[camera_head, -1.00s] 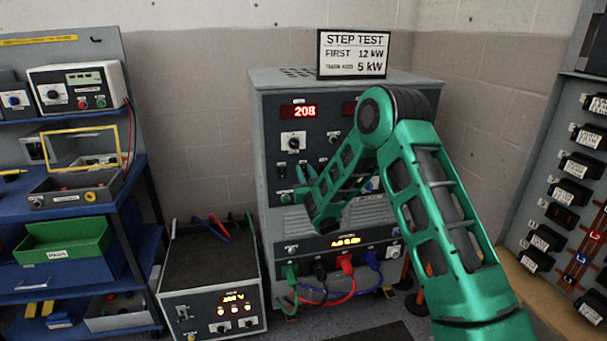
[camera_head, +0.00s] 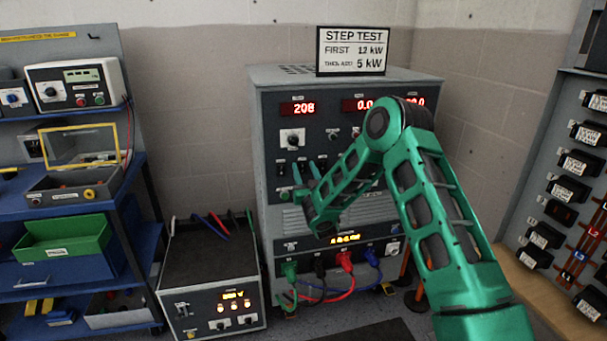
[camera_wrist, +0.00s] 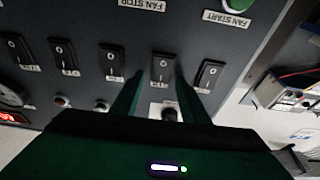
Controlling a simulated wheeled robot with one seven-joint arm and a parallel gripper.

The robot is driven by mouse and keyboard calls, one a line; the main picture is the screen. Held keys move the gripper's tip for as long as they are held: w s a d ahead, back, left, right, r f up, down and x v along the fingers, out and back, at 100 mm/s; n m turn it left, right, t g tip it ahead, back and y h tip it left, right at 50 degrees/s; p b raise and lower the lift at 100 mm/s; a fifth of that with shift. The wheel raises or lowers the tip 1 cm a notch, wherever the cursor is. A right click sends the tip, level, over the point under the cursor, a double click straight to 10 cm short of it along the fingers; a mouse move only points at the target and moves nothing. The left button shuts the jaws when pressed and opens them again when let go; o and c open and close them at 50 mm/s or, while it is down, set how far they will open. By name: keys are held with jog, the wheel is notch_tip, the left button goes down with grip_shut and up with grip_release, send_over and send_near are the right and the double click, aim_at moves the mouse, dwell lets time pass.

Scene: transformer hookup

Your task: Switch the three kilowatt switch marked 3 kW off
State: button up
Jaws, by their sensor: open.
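Several black rocker switches sit in a row on the grey load bank panel, seen upside down in the wrist view. Their small labels are too blurred to read, so I cannot tell which is marked 3 kW. My gripper (camera_wrist: 158,84) is open, with its two green fingers either side of one switch (camera_wrist: 162,68), close to the panel. Another switch (camera_wrist: 208,76) is just right of the fingers and one (camera_wrist: 112,62) is to their left. In the head view my gripper (camera_head: 306,180) is at the panel, and my arm hides part of the row.
The load bank (camera_head: 262,120) carries a step test sign (camera_head: 352,50) and lit red displays (camera_head: 298,108). Fan stop (camera_wrist: 142,4) and fan start (camera_wrist: 232,14) buttons are close to the switches. Cables (camera_head: 346,272) plug in below. A blue shelf unit (camera_head: 140,180) stands left.

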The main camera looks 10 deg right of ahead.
jog(key=shift+s+f, duration=0.1)
jog(key=shift+s+d+f, duration=0.1)
jog(key=shift+s+f, duration=0.15)
jog(key=shift+s, duration=0.3)
jog(key=v, duration=0.9)
jog(key=shift+s, duration=0.15)
